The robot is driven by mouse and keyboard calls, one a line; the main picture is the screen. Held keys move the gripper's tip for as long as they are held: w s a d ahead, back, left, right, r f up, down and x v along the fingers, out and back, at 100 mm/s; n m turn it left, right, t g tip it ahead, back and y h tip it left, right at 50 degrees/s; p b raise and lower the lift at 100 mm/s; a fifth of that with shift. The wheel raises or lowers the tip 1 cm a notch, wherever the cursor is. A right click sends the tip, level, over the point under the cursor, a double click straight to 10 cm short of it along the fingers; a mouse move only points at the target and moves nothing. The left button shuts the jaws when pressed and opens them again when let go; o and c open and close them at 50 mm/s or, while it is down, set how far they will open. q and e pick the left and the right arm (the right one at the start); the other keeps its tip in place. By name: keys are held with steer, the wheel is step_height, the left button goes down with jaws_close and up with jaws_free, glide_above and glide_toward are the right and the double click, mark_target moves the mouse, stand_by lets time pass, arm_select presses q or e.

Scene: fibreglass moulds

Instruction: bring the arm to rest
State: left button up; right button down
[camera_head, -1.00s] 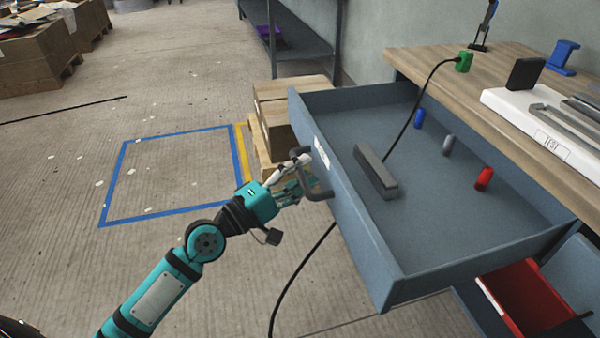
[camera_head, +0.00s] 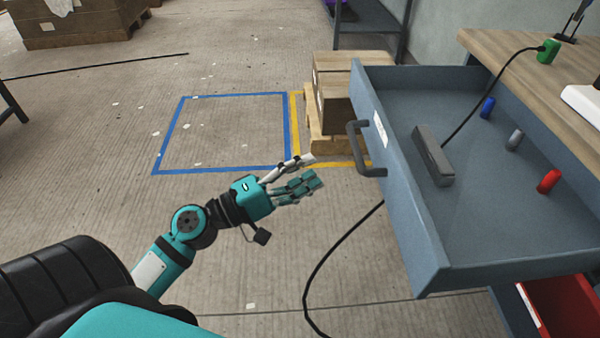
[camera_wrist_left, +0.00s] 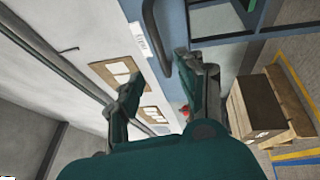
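My left gripper (camera_head: 308,173) is open and empty in the head view, left of the open drawer's dark handle (camera_head: 362,149) with a clear gap between them. Its fingers also show spread apart in the left wrist view (camera_wrist_left: 160,85), with the handle (camera_wrist_left: 158,35) beyond them. The blue-grey drawer (camera_head: 400,165) stands pulled out of the workbench. My right gripper is in neither current view.
The drawer holds a dark grey block (camera_head: 432,155) with a cable, and blue (camera_head: 487,108), grey (camera_head: 514,140) and red (camera_head: 549,181) cylinders. Boxes on a pallet (camera_head: 335,138) stand behind the gripper. The blue-taped floor area (camera_head: 225,135) is clear.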

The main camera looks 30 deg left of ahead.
arm_select(q)
steer(key=shift+s+a, duration=0.2)
steer(key=shift+s, duration=0.15)
stand_by(0.3)
